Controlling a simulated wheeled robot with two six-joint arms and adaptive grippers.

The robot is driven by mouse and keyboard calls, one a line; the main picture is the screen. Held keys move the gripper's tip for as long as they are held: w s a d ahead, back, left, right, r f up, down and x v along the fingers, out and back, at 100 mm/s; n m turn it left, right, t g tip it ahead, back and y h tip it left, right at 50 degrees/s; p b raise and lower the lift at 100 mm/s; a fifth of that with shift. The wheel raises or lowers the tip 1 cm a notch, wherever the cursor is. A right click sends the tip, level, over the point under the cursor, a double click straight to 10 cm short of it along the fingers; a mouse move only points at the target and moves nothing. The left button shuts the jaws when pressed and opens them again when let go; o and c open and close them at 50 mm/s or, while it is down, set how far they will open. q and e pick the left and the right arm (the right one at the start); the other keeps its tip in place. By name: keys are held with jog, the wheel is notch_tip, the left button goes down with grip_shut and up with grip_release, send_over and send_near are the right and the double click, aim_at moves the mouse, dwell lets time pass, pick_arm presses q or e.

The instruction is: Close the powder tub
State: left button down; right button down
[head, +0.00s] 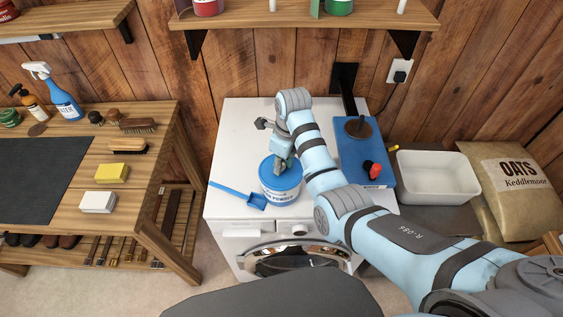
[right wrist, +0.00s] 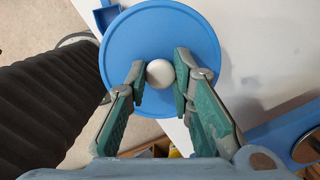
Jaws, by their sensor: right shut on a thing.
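The powder tub (head: 281,196) is white with a blue printed label and stands upright on the white washing machine. Its round blue lid (head: 267,171) lies over the tub's mouth in the head view; I cannot tell whether it is fully seated. My right gripper (head: 282,167) points down at the lid from above. In the right wrist view the gripper (right wrist: 160,80) is shut on the pale round knob (right wrist: 160,72) in the middle of the lid (right wrist: 150,28). The lid hides the tub there. My left gripper is not in view.
A blue scoop (head: 237,194) lies left of the tub on the washing machine (head: 232,140). A blue board-like item (head: 351,150) with a dark disc stands to the right. Farther right are a white basin (head: 437,178) and an oats sack (head: 518,190). A wooden bench (head: 150,200) stands left.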

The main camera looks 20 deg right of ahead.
jog(key=shift+s+f, duration=0.2)
jog(key=shift+f, duration=0.3)
jog(key=c, duration=1.5)
grip_release()
jog(key=shift+o, duration=0.9)
jog(key=shift+w, duration=0.15)
jog(key=r, duration=0.7)
jog(key=shift+s+d+r, duration=0.2)
jog(key=shift+s+d, duration=0.1)
jog(key=shift+d, duration=0.05)
